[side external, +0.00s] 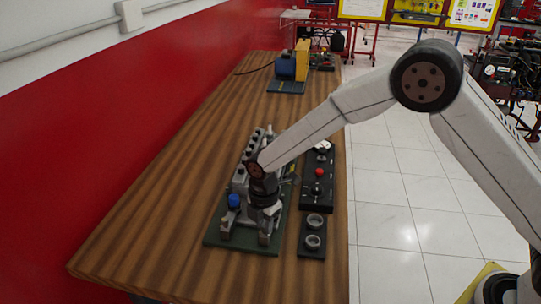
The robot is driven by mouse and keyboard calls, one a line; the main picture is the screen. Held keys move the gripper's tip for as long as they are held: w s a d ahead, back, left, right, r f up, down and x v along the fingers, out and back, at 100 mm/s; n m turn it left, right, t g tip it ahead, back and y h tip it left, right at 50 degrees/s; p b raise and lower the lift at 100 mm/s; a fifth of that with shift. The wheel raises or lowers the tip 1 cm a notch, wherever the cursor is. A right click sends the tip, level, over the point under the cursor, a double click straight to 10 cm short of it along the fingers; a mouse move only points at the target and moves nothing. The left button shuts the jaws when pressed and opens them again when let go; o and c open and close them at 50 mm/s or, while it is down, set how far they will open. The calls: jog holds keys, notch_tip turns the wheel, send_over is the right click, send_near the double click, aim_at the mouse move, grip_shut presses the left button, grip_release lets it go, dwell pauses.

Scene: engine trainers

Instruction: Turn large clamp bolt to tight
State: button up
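A grey engine trainer (238,185) on a dark green base plate (232,241) stands on the wooden table. It has a blue cap (234,201) at its near left and a row of dark round parts along its top. My gripper (266,209) points down over the near right part of the trainer. Its fingers blend into the dark parts there, so I cannot tell whether they touch anything or are open. The large clamp bolt cannot be picked out; it may be hidden behind my gripper or too small to see.
A black panel (318,203) with a red button (319,172) lies right of the trainer. A black holder with two grey rings (313,241) lies at its near end. A blue and yellow unit (286,67) stands at the back. The left table top (150,210) is clear.

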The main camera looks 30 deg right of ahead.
grip_shut()
